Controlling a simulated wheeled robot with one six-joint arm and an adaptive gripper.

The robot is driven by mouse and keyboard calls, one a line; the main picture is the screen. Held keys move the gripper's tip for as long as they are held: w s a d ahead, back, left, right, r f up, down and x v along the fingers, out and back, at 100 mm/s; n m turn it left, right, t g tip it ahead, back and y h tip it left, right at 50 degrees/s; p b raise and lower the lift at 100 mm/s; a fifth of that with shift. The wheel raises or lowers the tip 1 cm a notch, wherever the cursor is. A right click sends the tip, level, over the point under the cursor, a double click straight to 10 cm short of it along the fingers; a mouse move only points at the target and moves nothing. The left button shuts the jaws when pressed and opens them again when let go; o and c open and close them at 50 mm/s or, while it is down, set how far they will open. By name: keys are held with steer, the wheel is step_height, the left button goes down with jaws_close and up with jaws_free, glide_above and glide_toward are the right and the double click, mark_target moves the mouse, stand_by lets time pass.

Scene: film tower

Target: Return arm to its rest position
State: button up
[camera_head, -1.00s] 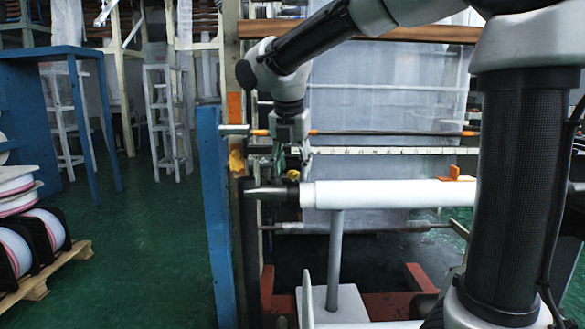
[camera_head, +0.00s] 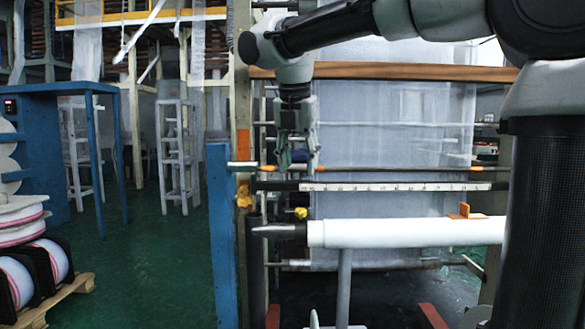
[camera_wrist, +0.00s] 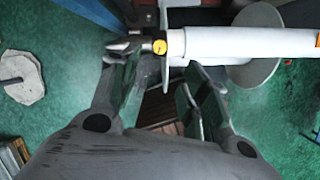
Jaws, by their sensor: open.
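My gripper (camera_head: 298,163) points down on my bent arm, above the left end of the white roll (camera_head: 405,232). Its fingers stand apart with nothing held between them, as the wrist view also shows (camera_wrist: 160,82). The roll lies level with a dark pointed shaft tip (camera_head: 280,230) at its left end. In the wrist view the roll (camera_wrist: 240,42) runs to the right, beyond the fingertips, apart from them as far as I can tell.
A blue post (camera_head: 221,235) and a machine frame stand left of the roll. A ruler-like bar (camera_head: 400,187) crosses behind it. Wrapped spools (camera_head: 35,270) sit on a pallet at lower left. Green floor (camera_head: 150,265) is open between the pallet and the post.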

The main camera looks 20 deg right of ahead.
steer(key=s+d+f+m+y, duration=0.15)
steer(key=s+f+m, duration=0.35)
steer(key=f+m, duration=0.7)
steer(key=s+d+f+m, duration=0.2)
steer(key=s+d+m, duration=0.5)
steer(key=s+m, duration=0.1)
steer(key=s+d+f+m+t, duration=0.1)
steer(key=s+d+f+m, duration=0.2)
steer(key=s+d+m, duration=0.5)
steer(key=shift+s+d+f+m, duration=0.25)
steer(key=shift+f+m, duration=0.1)
steer(key=shift+m, duration=0.15)
